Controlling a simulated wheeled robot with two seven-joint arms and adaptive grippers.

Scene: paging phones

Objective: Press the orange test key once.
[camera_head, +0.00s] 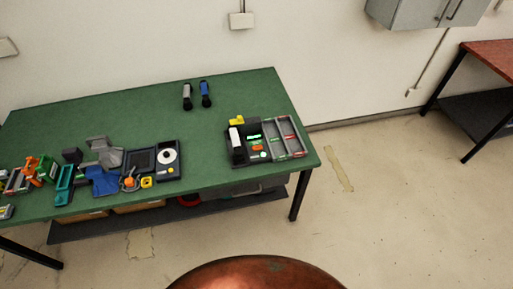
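A dark paging phone unit (246,159) sits near the right end of the green table, with a white-topped dark handset (236,140) on its left side. On its panel is a small orange key (257,148), between a green key or display (254,136) above and a pale green round spot (263,155) below. The labels are too small to read, so I cannot confirm which is the test key. Neither of my grippers shows in the head view.
The green table (150,115) also holds a grey divided tray (290,152) right of the phone, two handheld devices (187,98) at the back, and several tools and devices on the left. A copper-brown rounded surface (255,273) shows at the bottom edge. Floor right of the table is clear.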

